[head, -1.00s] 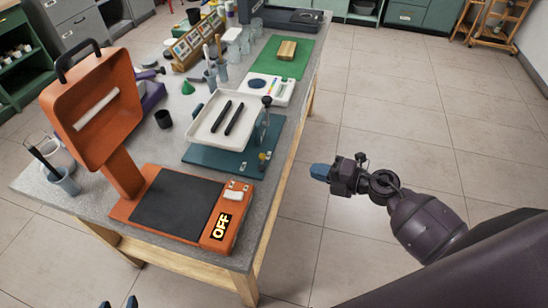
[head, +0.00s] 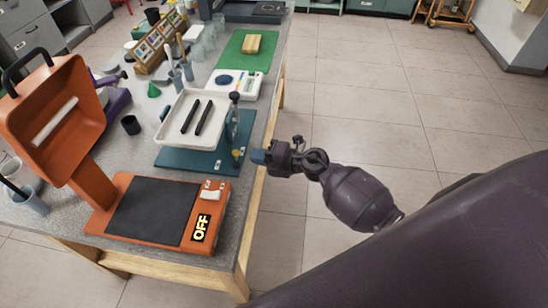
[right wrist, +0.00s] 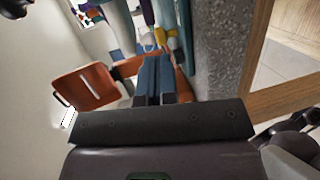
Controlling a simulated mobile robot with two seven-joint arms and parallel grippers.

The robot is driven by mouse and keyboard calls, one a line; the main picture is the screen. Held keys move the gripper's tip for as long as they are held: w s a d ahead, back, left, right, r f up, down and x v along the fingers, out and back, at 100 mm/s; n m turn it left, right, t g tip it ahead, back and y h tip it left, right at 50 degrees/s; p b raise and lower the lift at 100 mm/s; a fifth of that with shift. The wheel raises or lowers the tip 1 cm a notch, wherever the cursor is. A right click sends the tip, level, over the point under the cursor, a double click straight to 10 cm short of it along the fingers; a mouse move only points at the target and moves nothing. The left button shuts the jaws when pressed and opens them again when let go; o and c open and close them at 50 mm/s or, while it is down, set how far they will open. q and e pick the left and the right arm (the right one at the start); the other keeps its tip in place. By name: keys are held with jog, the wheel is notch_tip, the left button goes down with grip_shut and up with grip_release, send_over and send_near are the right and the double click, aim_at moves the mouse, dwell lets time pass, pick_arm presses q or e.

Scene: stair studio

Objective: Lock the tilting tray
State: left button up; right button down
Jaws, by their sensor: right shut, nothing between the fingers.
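The tilting tray (head: 190,129) is a white tray on a teal base (head: 196,160) on the workbench in the head view. It looks tilted and bears two dark pens (head: 198,117). An upright post with a dark knob (head: 235,97) stands at its right side, and a small brass-coloured part (head: 237,155) sits on the base's right end. My right gripper (head: 258,156) is shut and empty, just right of the base by the table edge. In the right wrist view its blue fingers (right wrist: 155,75) are together, pointing toward the stand's parts. My left gripper is not in view.
An orange lamp-like device (head: 162,210) reading OFF stands in front of the tray. A white palette (head: 235,84) and a green mat (head: 233,63) lie behind it.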

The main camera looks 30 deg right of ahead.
aim_at(239, 154)
jog(key=shift+x, duration=1.9)
jog(key=shift+b, duration=0.3)
jog(key=shift+w+n+g+y, duration=0.1)
jog(key=shift+n+g+y, duration=0.3)
